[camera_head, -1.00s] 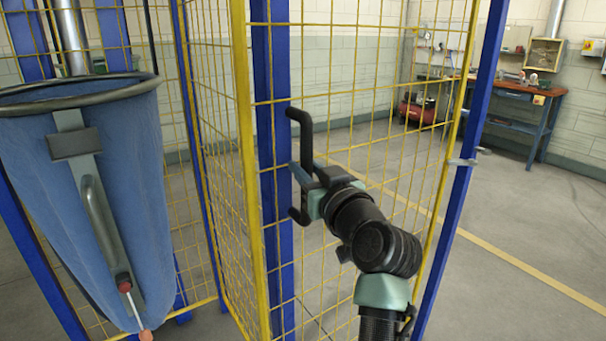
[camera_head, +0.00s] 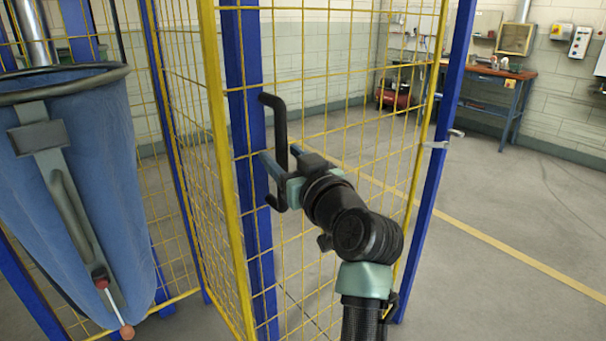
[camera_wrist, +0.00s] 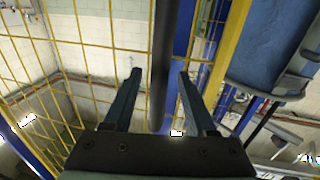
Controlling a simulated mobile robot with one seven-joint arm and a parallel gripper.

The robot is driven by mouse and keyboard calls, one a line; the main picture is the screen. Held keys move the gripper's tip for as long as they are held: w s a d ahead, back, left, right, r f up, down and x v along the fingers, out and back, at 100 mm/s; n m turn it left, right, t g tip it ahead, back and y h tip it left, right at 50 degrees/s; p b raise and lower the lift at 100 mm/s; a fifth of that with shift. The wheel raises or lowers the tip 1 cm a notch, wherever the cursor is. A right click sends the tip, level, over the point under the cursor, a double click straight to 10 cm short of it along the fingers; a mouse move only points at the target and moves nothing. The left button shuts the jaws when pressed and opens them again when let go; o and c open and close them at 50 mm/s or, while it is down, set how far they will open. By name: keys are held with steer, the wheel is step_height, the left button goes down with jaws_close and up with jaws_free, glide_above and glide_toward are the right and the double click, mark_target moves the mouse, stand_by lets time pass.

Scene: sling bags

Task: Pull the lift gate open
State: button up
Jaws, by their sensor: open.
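The lift gate is a yellow wire-mesh panel (camera_head: 330,95) with a yellow frame. A black upright bar handle (camera_head: 281,125) stands out from its left part, in front of a blue post. My gripper (camera_head: 270,167) is at the lower half of this handle, with its fingers pointing toward the gate. In the wrist view the two fingers (camera_wrist: 160,88) are apart, and the dark handle bar (camera_wrist: 161,55) runs between them. A gap shows on both sides of the bar. The fingers hide part of the handle in the head view.
A large blue sling bag (camera_head: 95,150) with a dark rim hangs at the left. A blue post (camera_head: 437,170) with a small metal latch stands right of the mesh. A workbench (camera_head: 500,75) is at the back right. The floor (camera_head: 500,200) at the right is clear.

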steer(key=v, duration=1.1)
steer(key=shift+s+d+b, duration=0.15)
steer(key=shift+s+b, duration=0.2)
steer(key=shift+s, duration=0.05)
steer(key=s+a+r+m+t+h+p, duration=0.1)
steer(key=s+a+r+m+t+h, duration=0.1)
steer(key=s+r+t, duration=0.5)
steer(key=s+a+r+m+h, duration=0.1)
steer(key=s+a+r+h, duration=0.2)
steer(key=r, duration=0.8)
steer(key=s+r+m+t+h+p, duration=0.15)
steer(key=s+r+t, duration=0.25)
steer(key=s+r, duration=0.4)
step_height(320, 180, up, 14)
steer(key=w+p, duration=0.1)
steer(key=p, duration=1.2)
steer(key=shift+w, duration=0.4)
steer(key=shift+a+f+h, duration=0.1)
steer(key=shift+f+h, duration=0.05)
steer(key=shift+h, duration=0.1)
